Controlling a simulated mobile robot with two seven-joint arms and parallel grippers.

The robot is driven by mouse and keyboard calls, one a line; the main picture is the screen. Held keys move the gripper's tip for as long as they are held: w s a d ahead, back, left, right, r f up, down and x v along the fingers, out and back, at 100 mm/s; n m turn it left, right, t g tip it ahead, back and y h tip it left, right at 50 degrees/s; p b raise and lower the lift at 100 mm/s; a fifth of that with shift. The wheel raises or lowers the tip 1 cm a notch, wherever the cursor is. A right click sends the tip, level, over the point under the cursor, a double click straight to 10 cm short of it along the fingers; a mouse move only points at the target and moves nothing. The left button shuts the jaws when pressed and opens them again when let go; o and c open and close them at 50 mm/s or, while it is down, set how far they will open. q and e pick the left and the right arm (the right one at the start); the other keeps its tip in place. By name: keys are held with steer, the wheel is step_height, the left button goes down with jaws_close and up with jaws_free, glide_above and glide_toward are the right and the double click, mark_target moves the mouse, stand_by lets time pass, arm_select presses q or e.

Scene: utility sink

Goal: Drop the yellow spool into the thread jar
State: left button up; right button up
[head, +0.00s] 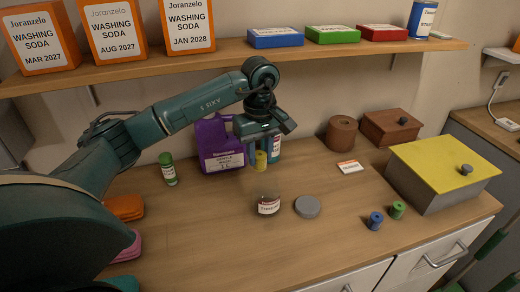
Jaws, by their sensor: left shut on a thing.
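The yellow spool (260,160) hangs between the fingers of my left gripper (260,148), which is shut on it. The gripper points down, behind the jar as I look and above the counter. The thread jar (268,205), small with a pale label, stands on the counter nearer to me. Its label is too small to read surely. A grey round lid (307,207) lies on the counter just right of the jar, apart from it. My right gripper is not in view.
A purple jug (220,150) and a green-capped bottle (168,168) stand left of the gripper. A blue spool (375,221) and green spool (398,210) stand near a yellow-lidded box (440,175). A shelf (230,55) runs above. Counter before the jar is clear.

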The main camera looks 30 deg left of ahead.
mark_target(260, 155)
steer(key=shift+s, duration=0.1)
arm_select(q)
steer(key=o, duration=0.9)
steer(key=shift+o, duration=0.5)
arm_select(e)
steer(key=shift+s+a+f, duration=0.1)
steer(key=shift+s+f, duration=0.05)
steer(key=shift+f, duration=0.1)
arm_select(q)
steer(key=shift+r, duration=0.1)
steer(key=shift+r, duration=0.35)
step_height(260, 155, up, 12)
steer(key=shift+r, duration=0.15)
